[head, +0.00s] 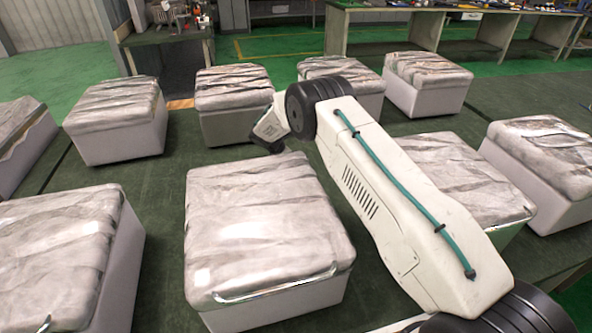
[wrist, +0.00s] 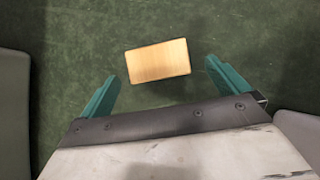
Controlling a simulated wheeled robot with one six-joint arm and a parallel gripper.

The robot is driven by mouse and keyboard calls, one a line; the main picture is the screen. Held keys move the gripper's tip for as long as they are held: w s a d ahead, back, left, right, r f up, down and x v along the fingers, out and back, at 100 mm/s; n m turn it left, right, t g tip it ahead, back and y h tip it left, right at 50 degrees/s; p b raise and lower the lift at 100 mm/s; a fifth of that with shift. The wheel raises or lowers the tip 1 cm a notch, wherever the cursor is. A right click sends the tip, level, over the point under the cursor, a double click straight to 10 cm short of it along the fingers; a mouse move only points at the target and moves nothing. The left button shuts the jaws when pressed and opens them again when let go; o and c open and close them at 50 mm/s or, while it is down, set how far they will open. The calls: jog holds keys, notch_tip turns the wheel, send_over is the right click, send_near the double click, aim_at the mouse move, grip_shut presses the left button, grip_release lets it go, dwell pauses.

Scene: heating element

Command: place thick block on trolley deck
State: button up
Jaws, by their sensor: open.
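In the wrist view a pale wooden rectangular block (wrist: 158,61) lies on a dark green surface (wrist: 85,35), turned slightly. My gripper (wrist: 162,73) is open, with one teal finger on each side of the block in the picture. Gaps show between the block and both fingers, and nothing is held. The block appears to be below the fingertips; the exact height is unclear. In the head view the block and the fingers are hidden behind my arm and the boxes. I cannot make out a trolley deck in either view.
Several pale boxes with wrinkled grey tops, such as the front middle one (head: 262,225) and the back one (head: 232,88), stand in rows on the green table (head: 165,210). Grey sides flank the gripper at the wrist view's left (wrist: 14,115) and lower right edges. Workbenches (head: 395,30) stand behind.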

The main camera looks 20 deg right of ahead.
jog(key=x, duration=0.5)
jog(key=shift+w+f, duration=0.1)
jog(key=shift+w, duration=0.15)
jog(key=shift+c, duration=0.3)
jog(key=c, duration=1)
jog(key=shift+o, duration=0.2)
